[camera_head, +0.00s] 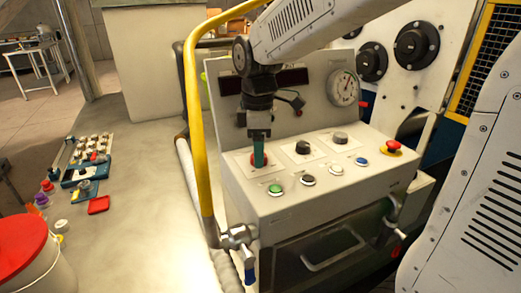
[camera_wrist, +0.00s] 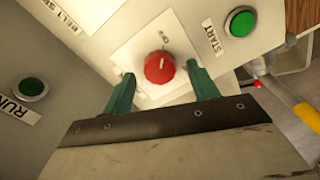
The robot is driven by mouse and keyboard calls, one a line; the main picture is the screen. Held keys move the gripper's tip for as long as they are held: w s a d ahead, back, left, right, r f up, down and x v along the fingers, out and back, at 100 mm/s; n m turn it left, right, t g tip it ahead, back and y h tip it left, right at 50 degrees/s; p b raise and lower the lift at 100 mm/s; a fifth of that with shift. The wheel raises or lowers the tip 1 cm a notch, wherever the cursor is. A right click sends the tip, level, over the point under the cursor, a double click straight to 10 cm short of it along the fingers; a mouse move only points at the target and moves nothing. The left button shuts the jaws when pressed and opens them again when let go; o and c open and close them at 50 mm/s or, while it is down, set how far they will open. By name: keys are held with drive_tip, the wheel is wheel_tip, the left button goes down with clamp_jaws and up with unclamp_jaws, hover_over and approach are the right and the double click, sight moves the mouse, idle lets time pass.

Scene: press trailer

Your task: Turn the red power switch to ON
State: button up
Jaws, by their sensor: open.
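The red power switch (camera_wrist: 160,70) is a round red knob with a small white mark, on a white square plate (camera_wrist: 133,57) in the wrist view. A small label sits beside it, and I cannot tell surely which position the knob is at. My gripper (camera_wrist: 160,73) is open, with one teal finger on each side of the knob and a visible gap to it. In the head view my gripper (camera_head: 259,157) points down over the switch on the left of the sloped panel, and the fingers mostly hide the knob.
Nearby are a green START button (camera_wrist: 242,23), a RUN button (camera_wrist: 30,88), two black knobs (camera_head: 302,147) and a red emergency button (camera_head: 393,146). A yellow rail (camera_head: 197,120) rises left of the panel. A gauge (camera_head: 343,88) stands behind.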

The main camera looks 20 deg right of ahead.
drive_tip(key=shift+f, duration=0.45)
drive_tip(key=shift+d, duration=0.15)
drive_tip(key=c, duration=1)
